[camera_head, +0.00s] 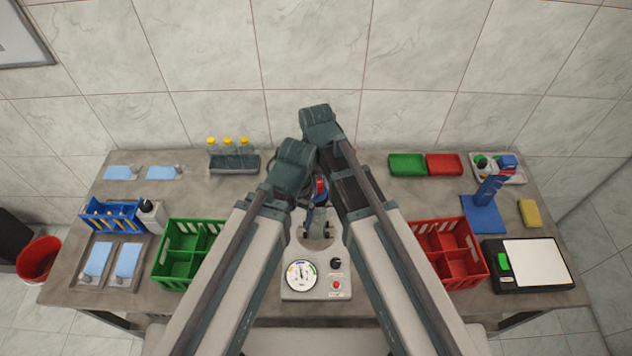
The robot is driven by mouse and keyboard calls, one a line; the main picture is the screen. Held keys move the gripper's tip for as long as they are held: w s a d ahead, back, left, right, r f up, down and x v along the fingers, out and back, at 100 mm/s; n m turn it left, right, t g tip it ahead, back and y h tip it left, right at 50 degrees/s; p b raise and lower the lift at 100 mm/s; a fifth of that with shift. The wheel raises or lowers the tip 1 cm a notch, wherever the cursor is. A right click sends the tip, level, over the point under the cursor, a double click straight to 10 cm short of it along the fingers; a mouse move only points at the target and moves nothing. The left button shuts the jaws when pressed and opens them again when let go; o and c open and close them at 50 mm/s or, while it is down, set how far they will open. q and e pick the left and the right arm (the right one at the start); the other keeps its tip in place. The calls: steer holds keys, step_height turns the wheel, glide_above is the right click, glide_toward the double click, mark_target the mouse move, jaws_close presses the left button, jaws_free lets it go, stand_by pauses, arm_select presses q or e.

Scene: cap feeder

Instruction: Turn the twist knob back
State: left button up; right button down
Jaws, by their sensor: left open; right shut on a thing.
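The twist knob (336,263) is a small black knob on the light grey panel (318,291), right of a round white dial (301,276) and above a red button (336,285). My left gripper (317,232) is the lower one. It is open over the back part of the panel unit, a little above and left of the knob in the picture, and looks apart from it. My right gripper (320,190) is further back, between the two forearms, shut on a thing. Red and blue show there, but the arms hide most of it and I cannot tell what it is.
A green crate (180,270) stands left of the panel and a red crate (468,270) right of it. Bottles with yellow caps (228,143) stand in a rack at the back left. Green (406,164) and red (444,164) trays lie at the back right.

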steer(key=n, duration=0.8)
steer(key=shift+n, duration=0.4)
steer(key=shift+c, duration=2)
jaws_free()
steer(key=m, duration=0.8)
